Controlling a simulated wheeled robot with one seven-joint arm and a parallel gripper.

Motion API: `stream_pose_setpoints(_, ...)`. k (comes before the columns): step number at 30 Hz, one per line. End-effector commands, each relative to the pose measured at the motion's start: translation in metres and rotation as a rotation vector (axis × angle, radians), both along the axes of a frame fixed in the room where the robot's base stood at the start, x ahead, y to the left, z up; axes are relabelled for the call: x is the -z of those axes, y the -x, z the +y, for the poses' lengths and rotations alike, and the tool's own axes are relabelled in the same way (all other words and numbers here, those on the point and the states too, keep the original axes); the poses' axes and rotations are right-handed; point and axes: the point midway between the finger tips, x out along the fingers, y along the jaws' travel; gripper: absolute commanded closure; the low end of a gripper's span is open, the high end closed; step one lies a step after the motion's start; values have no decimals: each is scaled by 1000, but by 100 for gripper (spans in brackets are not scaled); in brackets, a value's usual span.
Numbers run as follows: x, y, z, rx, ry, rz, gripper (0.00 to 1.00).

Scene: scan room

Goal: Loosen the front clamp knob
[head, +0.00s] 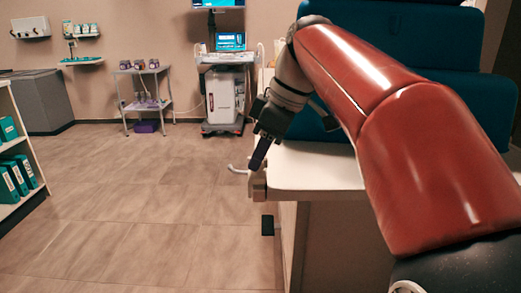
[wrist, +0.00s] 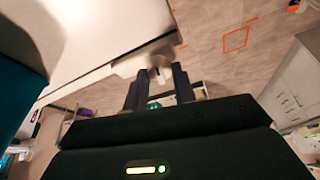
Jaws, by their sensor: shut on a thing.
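In the wrist view, the two dark fingers of my gripper (wrist: 159,84) stand on either side of a small pale knob (wrist: 160,74) at the edge of the white table top (wrist: 95,35). They are shut on it, though the exact contact is blurred. In the head view, my gripper (head: 260,155) points down at the left end of the white table top (head: 315,170). The knob itself is hidden or too small to make out in the head view.
A pale curved piece (head: 237,169) juts left from the table end. A dark block (head: 267,225) hangs beside the table's side. Teal cushions (head: 420,45) stand behind my arm. The floor (head: 150,210) to the left is clear; a cart (head: 224,95) stands at the back.

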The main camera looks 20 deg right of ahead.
Motion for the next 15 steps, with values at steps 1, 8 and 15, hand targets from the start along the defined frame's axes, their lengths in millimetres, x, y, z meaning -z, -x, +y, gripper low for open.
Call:
stream_pose_setpoints(1,0,-1,0,-34,0,1,96)
stream_pose_setpoints(8,0,-2,0,-167,0,1,96)
stream_pose_setpoints(15,0,-2,-1,-237,1,1,96)
